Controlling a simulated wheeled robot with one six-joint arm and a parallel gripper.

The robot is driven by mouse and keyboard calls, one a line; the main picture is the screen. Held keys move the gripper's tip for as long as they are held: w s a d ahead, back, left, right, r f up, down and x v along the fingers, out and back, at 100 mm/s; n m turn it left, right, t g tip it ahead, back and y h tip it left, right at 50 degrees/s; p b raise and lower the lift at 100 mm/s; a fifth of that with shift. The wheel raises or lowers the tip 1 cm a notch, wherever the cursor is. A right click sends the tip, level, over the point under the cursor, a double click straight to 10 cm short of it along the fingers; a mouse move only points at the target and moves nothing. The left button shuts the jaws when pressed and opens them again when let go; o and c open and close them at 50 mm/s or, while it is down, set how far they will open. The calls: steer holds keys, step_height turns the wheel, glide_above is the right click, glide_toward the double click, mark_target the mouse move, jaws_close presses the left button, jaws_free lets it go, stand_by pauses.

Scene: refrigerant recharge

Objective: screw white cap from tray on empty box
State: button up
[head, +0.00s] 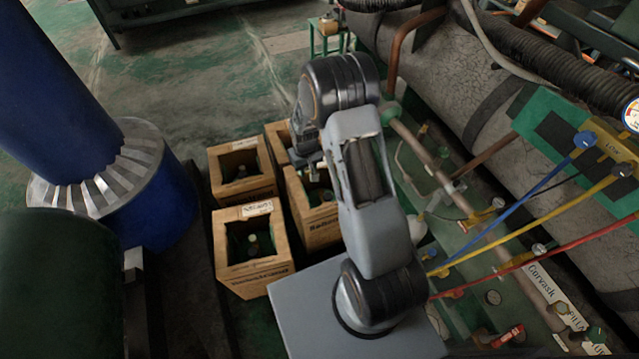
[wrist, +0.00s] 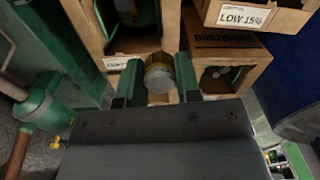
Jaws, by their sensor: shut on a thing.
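My gripper (wrist: 158,80) is shut on a small round cap (wrist: 159,76) with a pale, whitish face and a brass-coloured upper part. The cap sits between the two green fingers in the wrist view. In the head view my gripper (head: 316,172) is over the right-hand wooden boxes, and the cap is hidden there. Behind the cap in the wrist view is an open wooden box (wrist: 136,42) with a green cylinder inside; its small label is too blurred to read. I cannot tell whether the cap touches anything beyond the fingers. I cannot make out the tray.
Several open wooden boxes stand close together; the front left one (head: 222,245) and back left one (head: 214,180) hold dark cylinders. A box labelled "LOW 15%" (wrist: 243,17) is at upper right in the wrist view. Blue drums (head: 165,215) stand left; pipes and coloured hoses (head: 520,218) are right.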

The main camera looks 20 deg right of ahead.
steer(key=n+b, duration=0.2)
steer(key=b, duration=1.7)
glide_above(321, 190)
step_height(321, 190, down, 22)
steer(key=shift+w+d+r, duration=0.1)
steer(key=shift+f+b, duration=2.25)
steer(key=shift+f, duration=0.85)
steer(key=shift+r, duration=0.1)
steer(key=shift+f+b, duration=0.5)
steer(key=shift+f, duration=0.55)
steer(key=shift+m, duration=1.8)
